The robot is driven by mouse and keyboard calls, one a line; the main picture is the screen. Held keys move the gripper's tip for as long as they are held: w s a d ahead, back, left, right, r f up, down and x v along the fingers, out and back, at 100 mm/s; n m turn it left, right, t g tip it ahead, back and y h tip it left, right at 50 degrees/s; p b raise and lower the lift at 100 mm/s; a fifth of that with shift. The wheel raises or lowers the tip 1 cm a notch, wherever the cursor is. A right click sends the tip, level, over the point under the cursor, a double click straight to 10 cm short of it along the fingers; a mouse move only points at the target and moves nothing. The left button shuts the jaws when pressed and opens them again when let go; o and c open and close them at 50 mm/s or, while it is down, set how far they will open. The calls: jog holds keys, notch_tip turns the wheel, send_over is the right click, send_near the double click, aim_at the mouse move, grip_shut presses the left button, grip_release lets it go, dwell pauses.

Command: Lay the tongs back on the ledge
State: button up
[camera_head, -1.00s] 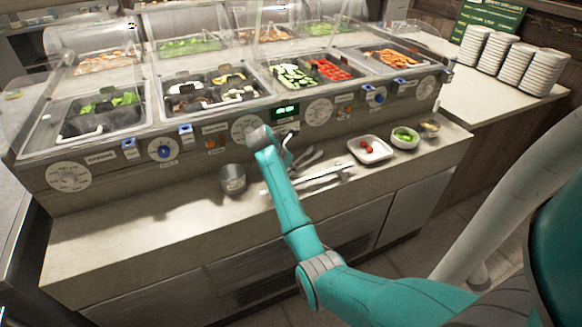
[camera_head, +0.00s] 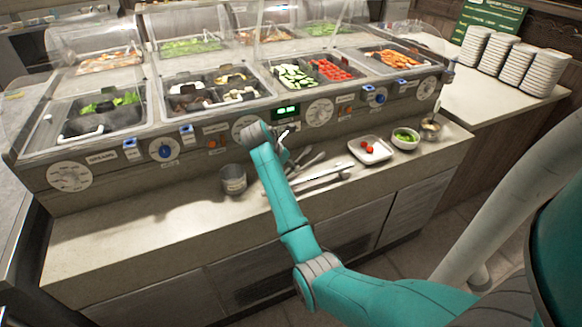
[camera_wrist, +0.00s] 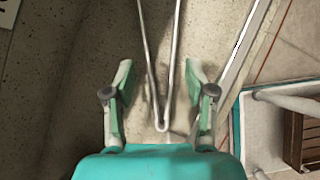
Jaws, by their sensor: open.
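The tongs (camera_wrist: 162,125) are thin bright metal, with two long arms that meet in a narrow bend. In the wrist view the bend is between my gripper's fingers and the arms run up out of the picture. My gripper (camera_wrist: 160,82) is open, with one finger on each side of the tongs and a visible gap to each. The tongs appear to lie over the speckled ledge (camera_wrist: 85,75); exact contact is hard to tell. In the head view my forearm hides most of the gripper above the ledge (camera_head: 130,220).
A metal cup (camera_head: 233,180) stands left of my arm. A long metal bar (camera_head: 325,178) lies along the ledge's front. A white dish with red pieces (camera_head: 370,150) and a bowl of greens (camera_head: 404,138) stand to the right. The ledge's left part is clear.

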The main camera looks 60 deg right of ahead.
jog(key=v, duration=0.8)
jog(key=shift+a+r, duration=0.15)
jog(key=shift+r, duration=0.1)
